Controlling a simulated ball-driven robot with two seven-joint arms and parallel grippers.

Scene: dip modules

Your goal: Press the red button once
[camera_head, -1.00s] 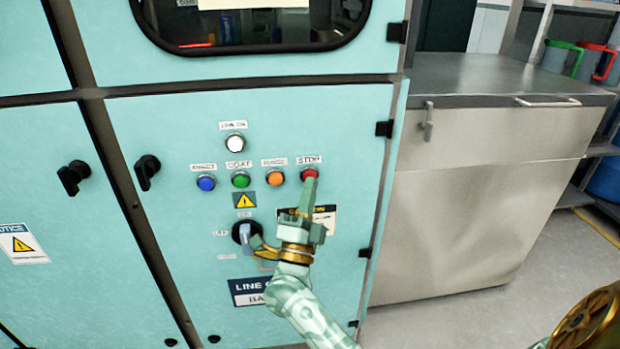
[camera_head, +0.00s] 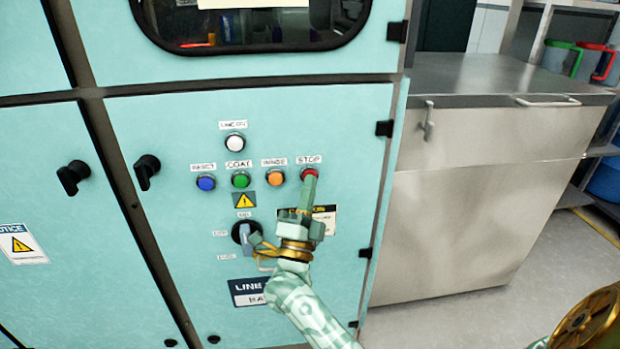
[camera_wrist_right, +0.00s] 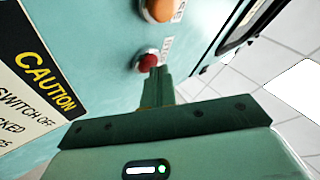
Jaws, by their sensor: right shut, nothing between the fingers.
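The red button (camera_head: 310,174) sits under the STOP label on the teal cabinet panel, at the right end of a row of buttons. My right gripper (camera_head: 310,184) is shut and empty, its fingertips pointing at the button and covering its lower edge in the head view. In the right wrist view the red button (camera_wrist_right: 148,60) shows right at the tips of my shut fingers (camera_wrist_right: 156,72). The tips look at or very close to the button face; I cannot tell whether it is pressed in.
Orange (camera_head: 275,178), green (camera_head: 240,180) and blue (camera_head: 206,183) buttons sit left of the red one, with a white lamp (camera_head: 234,142) above. A rotary switch (camera_head: 245,234) is below left, close to my right wrist. A metal cabinet (camera_head: 470,200) stands at right.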

